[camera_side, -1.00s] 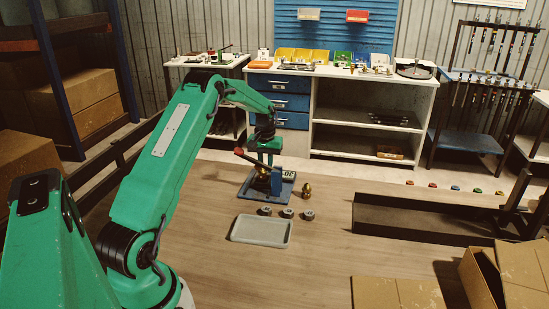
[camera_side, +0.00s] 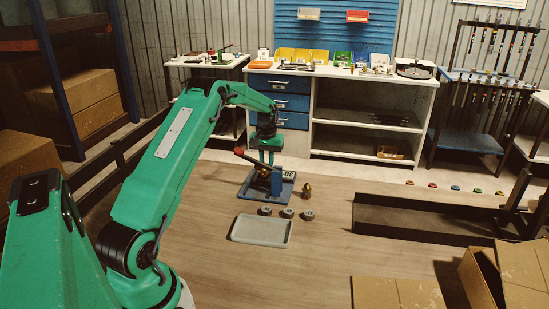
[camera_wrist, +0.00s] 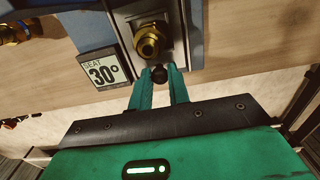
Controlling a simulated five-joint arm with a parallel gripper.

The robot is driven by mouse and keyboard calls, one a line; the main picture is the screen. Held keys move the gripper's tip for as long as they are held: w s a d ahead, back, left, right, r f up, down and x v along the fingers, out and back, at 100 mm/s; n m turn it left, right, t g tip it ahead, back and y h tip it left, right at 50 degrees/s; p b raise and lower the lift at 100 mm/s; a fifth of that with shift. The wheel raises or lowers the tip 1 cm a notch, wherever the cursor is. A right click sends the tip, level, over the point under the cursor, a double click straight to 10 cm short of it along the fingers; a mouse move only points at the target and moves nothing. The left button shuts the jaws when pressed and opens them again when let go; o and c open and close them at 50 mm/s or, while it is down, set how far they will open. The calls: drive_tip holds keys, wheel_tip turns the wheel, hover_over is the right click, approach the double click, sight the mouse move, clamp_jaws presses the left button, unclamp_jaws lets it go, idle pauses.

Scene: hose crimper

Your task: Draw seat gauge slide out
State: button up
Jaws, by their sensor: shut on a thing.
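The blue hose crimper (camera_side: 277,182) stands on the wooden table with a red-tipped lever at its left.
Several grey collars (camera_side: 287,213) and an empty grey tray (camera_side: 261,231) lie in front of the crimper. A brass fitting (camera_side: 307,192) stands to its right. A dark open trough (camera_side: 420,218) is farther right, with cardboard boxes (camera_side: 500,275) nearer. The table between is clear.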

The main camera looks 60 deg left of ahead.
drive_tip(key=shift+w+a, duration=0.35)
drive_tip(key=shift+w, duration=0.15)
idle(0.3)
drive_tip(key=o, duration=1.6)
drive_tip(key=shift+s, duration=0.1)
drive_tip(key=shift+c, duration=0.2)
drive_tip(key=shift+r, duration=0.15)
wheel_tip(320, 180, up, 9)
idle(0.4)
idle(0.3)
